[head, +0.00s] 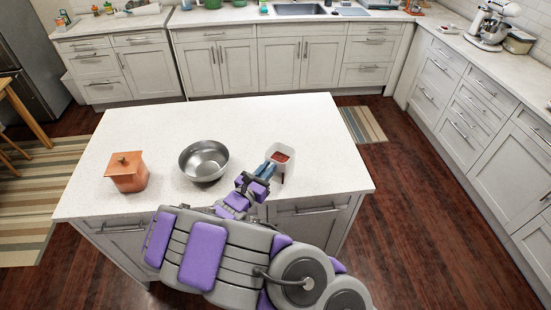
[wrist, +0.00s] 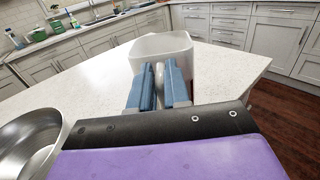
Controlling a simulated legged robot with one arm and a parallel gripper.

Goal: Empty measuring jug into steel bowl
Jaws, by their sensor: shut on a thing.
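The white measuring jug (head: 287,162) is over the right part of the island and holds red contents (head: 281,152). The steel bowl (head: 204,158) stands on the island left of the jug and looks empty. It shows in part at the lower left of the wrist view (wrist: 52,121).
An orange lidded pot (head: 127,175) stands on the island (head: 230,118), left of the bowl. Bare top lies behind these things and between bowl and jug. Counters with a sink (head: 300,9) run along the back, and a stand mixer (head: 490,25) stands at the right.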

